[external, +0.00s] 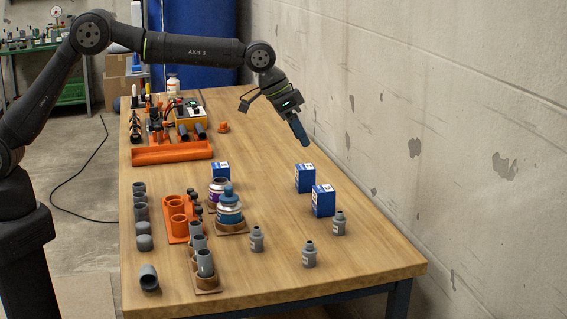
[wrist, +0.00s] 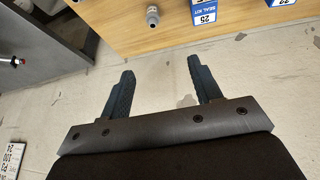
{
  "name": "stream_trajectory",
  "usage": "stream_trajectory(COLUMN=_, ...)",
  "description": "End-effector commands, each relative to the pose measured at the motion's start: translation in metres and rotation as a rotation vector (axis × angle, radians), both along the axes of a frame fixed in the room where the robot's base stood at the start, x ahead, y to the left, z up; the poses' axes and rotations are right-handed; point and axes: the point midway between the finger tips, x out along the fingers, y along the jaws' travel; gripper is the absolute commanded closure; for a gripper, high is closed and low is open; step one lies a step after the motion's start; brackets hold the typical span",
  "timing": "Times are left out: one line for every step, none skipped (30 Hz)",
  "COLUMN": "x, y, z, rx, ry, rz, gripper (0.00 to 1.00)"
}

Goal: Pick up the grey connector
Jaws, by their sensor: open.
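Several grey connectors stand upright on the table. Three with narrow dark necks are at the front right: one left (external: 257,239), one nearest the front edge (external: 309,255) and one beside a blue box (external: 339,223). I cannot tell which one the task names. One grey connector (wrist: 152,16) shows at the top of the wrist view, beyond my fingers and apart from them. My gripper (external: 304,143) hangs above the table's right side, behind these connectors. In the wrist view my gripper (wrist: 160,66) is open, with nothing between its fingers.
Blue-and-white seal kit boxes (external: 323,201) (wrist: 203,12) stand near the connectors. Blue jars (external: 229,209), an orange holder (external: 177,229) and more grey pipe fittings (external: 149,277) are to the left. An orange tray (external: 172,153) lies farther back. A concrete wall (external: 430,110) borders the right.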

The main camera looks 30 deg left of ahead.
Motion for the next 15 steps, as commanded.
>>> stream_trajectory(x=-0.005, y=-0.005, z=-0.023, rx=0.002, ry=-0.027, rz=-0.014, gripper=0.42)
stream_trajectory(x=-0.007, y=-0.007, z=-0.034, rx=-0.003, ry=-0.046, rz=-0.023, gripper=0.42)
stream_trajectory(x=-0.009, y=-0.011, z=-0.046, rx=-0.009, ry=-0.071, rz=-0.035, gripper=0.42)
stream_trajectory(x=-0.011, y=-0.013, z=-0.055, rx=-0.014, ry=-0.086, rz=-0.044, gripper=0.42)
stream_trajectory(x=-0.013, y=-0.014, z=-0.063, rx=-0.017, ry=-0.101, rz=-0.053, gripper=0.42)
stream_trajectory(x=-0.015, y=-0.016, z=-0.072, rx=-0.022, ry=-0.118, rz=-0.062, gripper=0.42)
stream_trajectory(x=-0.017, y=-0.017, z=-0.077, rx=-0.026, ry=-0.127, rz=-0.069, gripper=0.42)
stream_trajectory(x=-0.018, y=-0.018, z=-0.081, rx=-0.028, ry=-0.135, rz=-0.074, gripper=0.42)
stream_trajectory(x=-0.019, y=-0.019, z=-0.085, rx=-0.032, ry=-0.144, rz=-0.080, gripper=0.42)
stream_trajectory(x=-0.019, y=-0.020, z=-0.088, rx=-0.033, ry=-0.148, rz=-0.083, gripper=0.42)
stream_trajectory(x=-0.019, y=-0.021, z=-0.090, rx=-0.035, ry=-0.151, rz=-0.085, gripper=0.42)
stream_trajectory(x=-0.018, y=-0.023, z=-0.094, rx=-0.035, ry=-0.152, rz=-0.086, gripper=0.42)
stream_trajectory(x=-0.017, y=-0.024, z=-0.098, rx=-0.035, ry=-0.153, rz=-0.085, gripper=0.42)
stream_trajectory(x=-0.016, y=-0.026, z=-0.101, rx=-0.035, ry=-0.153, rz=-0.085, gripper=0.42)
stream_trajectory(x=-0.014, y=-0.029, z=-0.107, rx=-0.034, ry=-0.152, rz=-0.085, gripper=0.42)
